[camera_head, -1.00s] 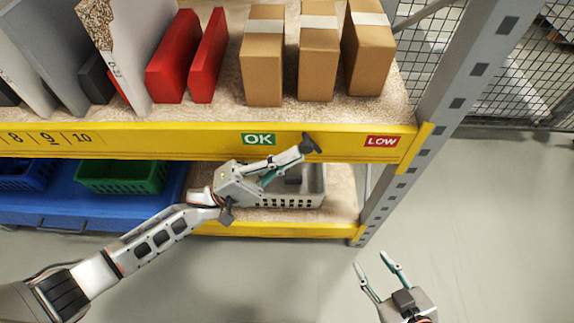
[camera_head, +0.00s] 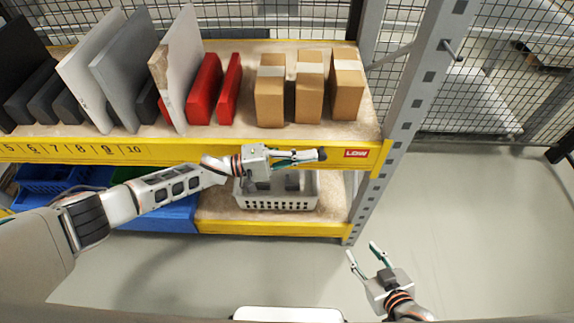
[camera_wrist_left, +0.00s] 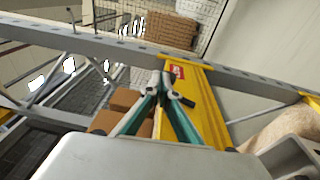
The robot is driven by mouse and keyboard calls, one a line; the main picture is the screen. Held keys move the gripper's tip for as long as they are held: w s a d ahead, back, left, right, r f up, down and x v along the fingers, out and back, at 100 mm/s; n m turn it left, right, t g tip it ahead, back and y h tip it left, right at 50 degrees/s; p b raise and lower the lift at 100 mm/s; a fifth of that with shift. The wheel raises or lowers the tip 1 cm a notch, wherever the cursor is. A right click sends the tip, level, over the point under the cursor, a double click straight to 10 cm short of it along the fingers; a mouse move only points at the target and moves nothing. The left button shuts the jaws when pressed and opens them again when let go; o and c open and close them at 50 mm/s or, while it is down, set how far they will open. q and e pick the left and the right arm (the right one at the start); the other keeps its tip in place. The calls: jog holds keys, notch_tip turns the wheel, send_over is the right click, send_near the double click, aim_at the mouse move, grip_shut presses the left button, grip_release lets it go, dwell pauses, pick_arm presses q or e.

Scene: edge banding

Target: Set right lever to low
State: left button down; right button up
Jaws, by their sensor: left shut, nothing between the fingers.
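The red LOW label (camera_head: 356,154) is on the yellow shelf beam (camera_head: 90,153), near its right end. It also shows in the wrist view (camera_wrist_left: 178,72). A dark piece (camera_head: 321,154), apparently the lever's handle, is at my left gripper's fingertips, just left of the LOW label. My left gripper (camera_head: 312,156) is shut and lies in front of the beam, pointing right; its fingers also come together in the wrist view (camera_wrist_left: 163,92). It hides the OK label, and whether it touches the lever is unclear. My right gripper (camera_head: 362,250) is open and empty, low over the floor.
Cardboard boxes (camera_head: 309,88) and red blocks (camera_head: 205,90) stand on the upper shelf. A grey basket (camera_head: 275,204) sits on the lower shelf beneath my left gripper. A grey perforated post (camera_head: 405,110) bounds the rack on the right. Beyond it is open floor.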

pick_arm(q)
jog(key=shift+d+r+p, duration=0.1)
jog(key=shift+d+p, duration=0.25)
jog(key=shift+d, duration=0.75)
jog(key=shift+d, duration=0.1)
jog(key=s+a+r+p, duration=0.2)
jog(key=a+r+p, duration=0.3)
jog(key=a, duration=0.6)
notch_tip(320, 180, up, 2)
jog(key=shift+a+r, duration=0.25)
jog(key=shift+a, duration=0.05)
